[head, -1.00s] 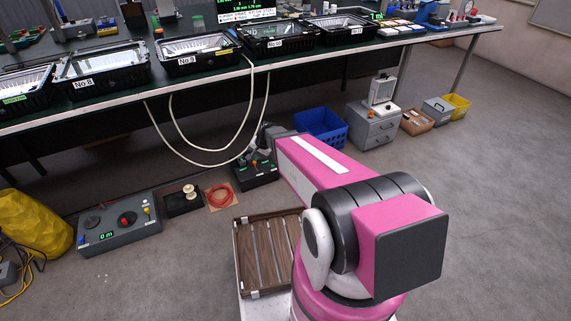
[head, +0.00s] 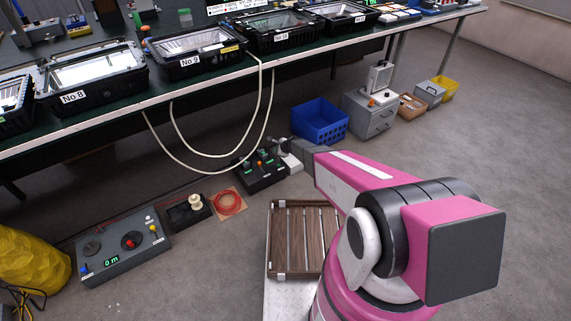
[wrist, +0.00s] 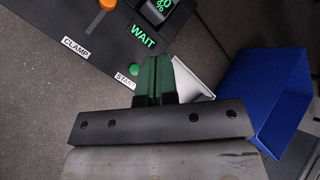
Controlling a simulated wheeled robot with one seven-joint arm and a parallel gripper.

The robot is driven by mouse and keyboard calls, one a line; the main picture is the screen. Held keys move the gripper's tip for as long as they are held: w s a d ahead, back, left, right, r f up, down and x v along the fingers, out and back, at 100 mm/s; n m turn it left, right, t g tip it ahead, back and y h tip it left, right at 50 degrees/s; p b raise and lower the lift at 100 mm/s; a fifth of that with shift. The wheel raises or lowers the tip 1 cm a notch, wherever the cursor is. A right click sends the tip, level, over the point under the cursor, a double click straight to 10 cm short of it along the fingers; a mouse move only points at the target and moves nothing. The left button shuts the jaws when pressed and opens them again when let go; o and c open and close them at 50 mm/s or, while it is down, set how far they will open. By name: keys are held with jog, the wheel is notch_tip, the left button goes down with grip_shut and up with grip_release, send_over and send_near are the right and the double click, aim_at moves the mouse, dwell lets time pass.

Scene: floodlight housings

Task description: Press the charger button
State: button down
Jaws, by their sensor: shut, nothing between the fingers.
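A black box (head: 262,182) stands on the floor in the head view, at the far end of my arm. The wrist view shows its black top (wrist: 75,55) up close, with an orange knob (wrist: 106,4) by the label CLAMP, a green display reading WAIT (wrist: 143,36), and a small round green button (wrist: 133,69) by the label START. No label naming it a charger is readable. My gripper (wrist: 154,66) is shut and empty, its green fingertips just right of the green button in the picture. I cannot tell whether they touch the box.
A blue crate (head: 320,122) stands right of the black box; it also shows in the wrist view (wrist: 262,85). A grey control box (head: 122,246), a spool and a red coil (head: 229,201) lie to the left. A slatted wooden tray (head: 291,240) is nearer. White cables hang from the bench.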

aim_at(278, 166)
jog(key=shift+w+d+f, duration=0.15)
jog(key=shift+w, duration=0.05)
jog(key=shift+f, duration=4.4)
jog(key=shift+f, duration=0.2)
jog(key=shift+f, duration=0.2)
jog(key=shift+f, duration=0.4)
jog(key=shift+r, duration=0.8)
jog(key=shift+r, duration=0.1)
